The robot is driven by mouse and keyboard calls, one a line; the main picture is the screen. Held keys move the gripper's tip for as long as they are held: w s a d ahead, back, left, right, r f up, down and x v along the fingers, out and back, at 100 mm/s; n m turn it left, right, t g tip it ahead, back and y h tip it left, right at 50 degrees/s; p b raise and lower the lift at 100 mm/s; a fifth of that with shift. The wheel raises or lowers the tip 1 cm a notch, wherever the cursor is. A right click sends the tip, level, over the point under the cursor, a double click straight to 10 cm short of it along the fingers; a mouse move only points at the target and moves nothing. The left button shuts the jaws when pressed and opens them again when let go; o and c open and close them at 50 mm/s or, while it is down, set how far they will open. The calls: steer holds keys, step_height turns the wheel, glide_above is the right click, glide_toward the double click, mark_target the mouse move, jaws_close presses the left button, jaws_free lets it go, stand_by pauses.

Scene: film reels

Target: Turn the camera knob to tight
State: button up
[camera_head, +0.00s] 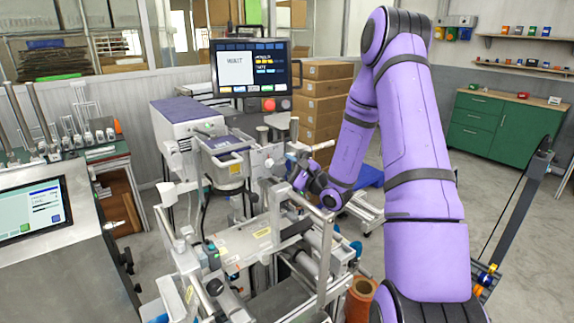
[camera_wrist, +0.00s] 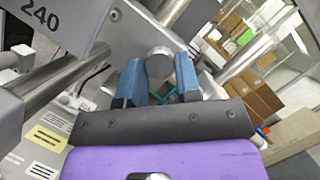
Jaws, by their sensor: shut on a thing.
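My gripper (camera_wrist: 160,82) has two blue fingers, one on each side of a round grey knob (camera_wrist: 159,63) in the wrist view. The fingers are shut on the knob, whose end face shows between them. In the head view my gripper (camera_head: 291,164) reaches from the right to the upper part of the machine (camera_head: 235,168). The knob is too small and covered there to make out clearly. I cannot read any tight or loose mark on it.
A grey block marked 240 (camera_wrist: 50,25) and metal rods (camera_wrist: 250,55) are close around my gripper. A screen reading WAIT (camera_head: 250,70) stands above the machine. Cardboard boxes (camera_head: 322,95) are stacked behind. Open floor lies to the right, before a green cabinet (camera_head: 500,125).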

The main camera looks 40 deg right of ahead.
steer(key=o, duration=0.9)
steer(key=v, duration=1.1)
